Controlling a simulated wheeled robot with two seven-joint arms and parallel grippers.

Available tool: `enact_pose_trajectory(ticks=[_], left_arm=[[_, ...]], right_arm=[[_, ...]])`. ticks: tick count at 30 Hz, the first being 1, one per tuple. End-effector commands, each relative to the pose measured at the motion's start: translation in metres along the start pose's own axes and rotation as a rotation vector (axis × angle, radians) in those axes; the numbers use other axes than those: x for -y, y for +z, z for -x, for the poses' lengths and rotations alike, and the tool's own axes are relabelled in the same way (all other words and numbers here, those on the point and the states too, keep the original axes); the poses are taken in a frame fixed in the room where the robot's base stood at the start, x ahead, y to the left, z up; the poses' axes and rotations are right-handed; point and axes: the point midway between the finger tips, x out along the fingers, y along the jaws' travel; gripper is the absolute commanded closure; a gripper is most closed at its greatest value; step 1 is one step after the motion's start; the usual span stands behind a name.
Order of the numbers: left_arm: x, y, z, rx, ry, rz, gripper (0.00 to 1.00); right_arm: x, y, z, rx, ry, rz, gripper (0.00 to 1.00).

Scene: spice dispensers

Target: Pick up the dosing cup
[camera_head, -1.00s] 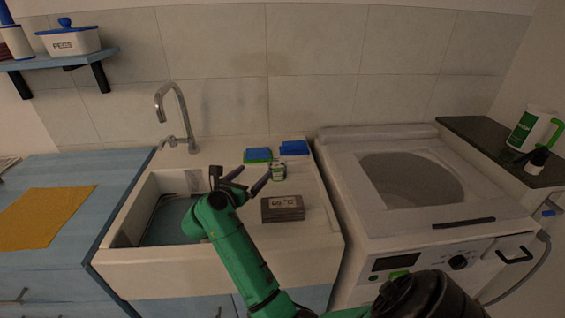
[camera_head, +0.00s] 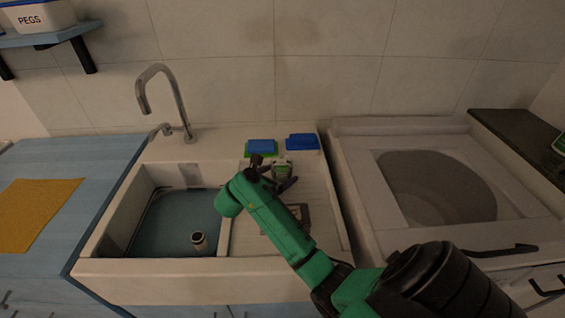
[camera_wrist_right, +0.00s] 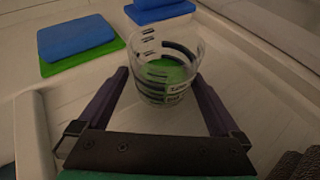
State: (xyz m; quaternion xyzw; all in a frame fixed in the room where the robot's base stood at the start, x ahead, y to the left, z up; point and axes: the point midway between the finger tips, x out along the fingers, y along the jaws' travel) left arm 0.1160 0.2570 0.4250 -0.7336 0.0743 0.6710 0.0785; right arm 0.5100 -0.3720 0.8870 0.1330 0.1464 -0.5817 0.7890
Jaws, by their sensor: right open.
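The dosing cup (camera_head: 281,167) is a small clear cup with dark markings, a white label and green at its bottom. It stands upright on the ribbed drainboard (camera_head: 320,187) right of the sink basin. In the right wrist view the cup (camera_wrist_right: 165,62) is large and central. My right gripper (camera_head: 276,181) is open, and the wrist view shows its two dark fingers (camera_wrist_right: 160,76) on either side of the cup's near part, with gaps visible. I cannot tell whether either finger touches it. The arm and gripper partly cover the cup in the head view. My left gripper is out of view.
A blue-and-green sponge (camera_head: 261,147) and a blue sponge (camera_head: 302,141) lie behind the cup. A dark block (camera_head: 301,212) is partly hidden behind my right arm. The faucet (camera_head: 181,103) stands left; a washing machine (camera_head: 435,225) stands right.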

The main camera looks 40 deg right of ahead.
Motion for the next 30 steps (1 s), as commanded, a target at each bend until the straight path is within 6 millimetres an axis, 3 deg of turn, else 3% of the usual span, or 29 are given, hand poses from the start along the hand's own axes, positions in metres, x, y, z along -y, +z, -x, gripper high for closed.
enact_pose_trajectory(ticks=[4, 5, 9, 11, 12, 23, 30], left_arm=[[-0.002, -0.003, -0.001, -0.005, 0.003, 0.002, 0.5], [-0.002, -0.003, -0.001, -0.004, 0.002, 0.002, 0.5], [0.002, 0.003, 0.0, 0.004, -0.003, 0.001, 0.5], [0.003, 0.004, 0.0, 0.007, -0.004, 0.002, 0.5], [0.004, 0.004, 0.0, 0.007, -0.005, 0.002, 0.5], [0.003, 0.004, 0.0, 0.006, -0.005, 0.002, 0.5], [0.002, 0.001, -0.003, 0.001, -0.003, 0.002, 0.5]], right_arm=[[0.0, -0.001, 0.0, -0.001, 0.0, 0.001, 0.0], [0.0, -0.001, 0.0, -0.001, 0.0, 0.001, 0.04], [0.0, -0.001, 0.0, -0.001, 0.0, 0.001, 0.58], [0.0, 0.0, 0.0, 0.0, 0.0, 0.0, 0.81], [0.0, 0.0, 0.0, 0.001, 0.0, 0.0, 0.88], [0.0, 0.002, 0.001, -0.001, 0.0, -0.001, 0.88], [-0.001, 0.02, 0.008, 0.001, 0.0, -0.004, 0.88]])
